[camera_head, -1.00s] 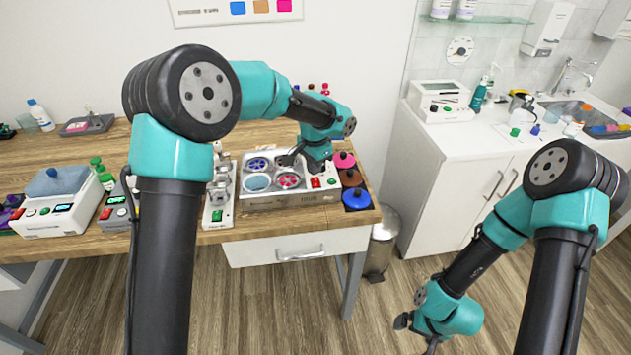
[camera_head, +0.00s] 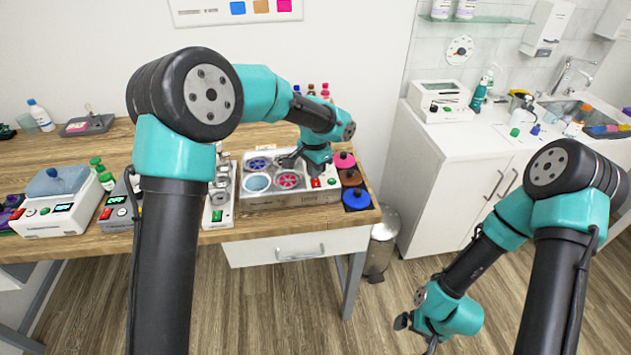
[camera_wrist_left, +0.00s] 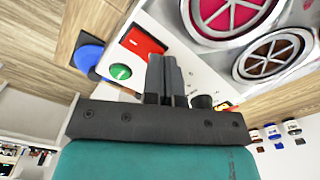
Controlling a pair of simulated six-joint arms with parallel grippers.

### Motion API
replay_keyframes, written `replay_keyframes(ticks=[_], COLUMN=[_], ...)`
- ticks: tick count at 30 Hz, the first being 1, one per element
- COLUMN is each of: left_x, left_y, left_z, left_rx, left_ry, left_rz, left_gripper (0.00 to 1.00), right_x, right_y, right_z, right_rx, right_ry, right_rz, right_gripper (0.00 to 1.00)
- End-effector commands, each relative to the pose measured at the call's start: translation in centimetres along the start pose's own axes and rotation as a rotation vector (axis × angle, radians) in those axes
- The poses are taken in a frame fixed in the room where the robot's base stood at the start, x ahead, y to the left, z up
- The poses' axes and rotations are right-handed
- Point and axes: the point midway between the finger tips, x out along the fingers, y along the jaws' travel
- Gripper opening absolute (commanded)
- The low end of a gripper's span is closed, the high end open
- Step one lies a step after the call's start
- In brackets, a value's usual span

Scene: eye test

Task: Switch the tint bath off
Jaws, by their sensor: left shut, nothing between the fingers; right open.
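The tint bath (camera_head: 290,201) is a silver box with round pots on the wooden bench. Blue, pale and pink pots show; my left gripper hides part of the back right. A red switch (camera_head: 316,183) and a green round button (camera_head: 332,182) sit on its front right panel. In the left wrist view the red switch (camera_wrist_left: 143,42) and green button (camera_wrist_left: 120,72) lie just left of my shut, empty left fingers (camera_wrist_left: 166,62). I cannot tell whether the fingertips touch the panel. My right gripper (camera_head: 418,333) is open and empty, low over the floor by the white cabinet.
Pink, brown and blue lids (camera_head: 356,198) lie right of the bath. Another device with a green switch (camera_head: 217,214) stands close left of it. A white device with a blue-knobbed lid (camera_head: 58,205) is farther left. A bin (camera_head: 381,243) stands on the floor.

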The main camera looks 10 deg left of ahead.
Motion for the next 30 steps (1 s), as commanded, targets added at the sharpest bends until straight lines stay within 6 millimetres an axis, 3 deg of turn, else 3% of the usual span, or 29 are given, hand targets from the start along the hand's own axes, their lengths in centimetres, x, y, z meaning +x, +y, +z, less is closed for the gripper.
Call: replay_keyframes(ticks=[14, 30], left_x=[0.2, -3.0], left_y=[0.0, 0.0], left_z=[0.0, 0.0], left_rx=[0.0, 0.0], left_ry=[0.0, 0.001], left_rz=[0.0, -0.001], left_gripper=[0.0, 0.0], right_x=[0.0, 0.0], right_y=[0.0, 0.0], right_z=[0.0, 0.0], right_rx=[0.0, 0.0], right_ry=[0.0, 0.0], right_rz=[0.0, 0.0], right_gripper=[1.0, 1.0])
